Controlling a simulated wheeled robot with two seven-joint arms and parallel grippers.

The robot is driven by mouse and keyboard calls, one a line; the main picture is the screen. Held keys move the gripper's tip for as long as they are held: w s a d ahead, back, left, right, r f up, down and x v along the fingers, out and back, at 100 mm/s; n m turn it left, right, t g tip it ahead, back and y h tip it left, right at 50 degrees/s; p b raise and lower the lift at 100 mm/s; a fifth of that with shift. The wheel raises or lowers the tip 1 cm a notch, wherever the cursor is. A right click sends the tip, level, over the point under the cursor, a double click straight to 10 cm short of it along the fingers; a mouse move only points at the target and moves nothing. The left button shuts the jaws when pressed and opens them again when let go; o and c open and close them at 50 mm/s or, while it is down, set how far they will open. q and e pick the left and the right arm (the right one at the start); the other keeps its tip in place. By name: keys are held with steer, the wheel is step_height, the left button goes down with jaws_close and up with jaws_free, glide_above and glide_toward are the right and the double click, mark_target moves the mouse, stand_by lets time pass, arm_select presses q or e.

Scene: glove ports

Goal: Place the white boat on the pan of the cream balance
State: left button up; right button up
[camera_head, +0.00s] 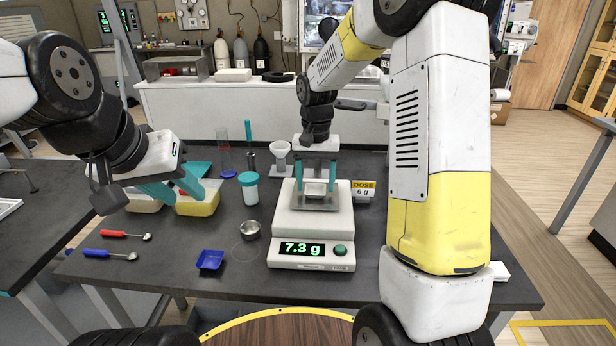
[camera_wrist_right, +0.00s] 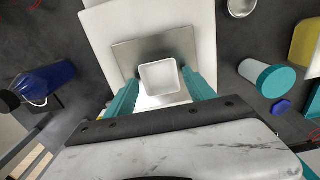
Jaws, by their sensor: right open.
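The white boat (camera_wrist_right: 159,78) sits on the metal pan (camera_wrist_right: 190,42) of the cream balance (camera_head: 312,228), which reads 7.3 g. In the head view the boat (camera_head: 316,188) shows between the teal fingers of my right gripper (camera_head: 316,178). My right gripper (camera_wrist_right: 161,92) is open, with one finger on each side of the boat and a gap visible beside it. My left gripper (camera_head: 177,191) is over the yellow tub (camera_head: 203,205) at the left. A bit of red shows near its fingers, and whether it holds anything is unclear.
A white jar with a teal lid (camera_head: 249,188), a metal cup (camera_head: 250,230) and a blue tray (camera_head: 210,260) stand left of the balance. A white funnel stand (camera_head: 280,157) is behind it, and a "DOSE 6 g" sign (camera_head: 363,190) is to its right. Red and blue spoons lie front left.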

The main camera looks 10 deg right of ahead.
mark_target(315, 194)
step_height(315, 194, up, 11)
steer(key=s+d+r+n+t, duration=0.1)
steer(key=s+t, duration=0.1)
steer(key=s, duration=0.5)
steer(key=s+d+r+n+t+y, duration=0.1)
steer(key=s+t, duration=0.1)
steer(key=s, duration=0.6)
steer(key=s+d+r+n+t+y, duration=0.1)
steer(key=s+r+t, duration=0.1)
steer(key=s, duration=0.6)
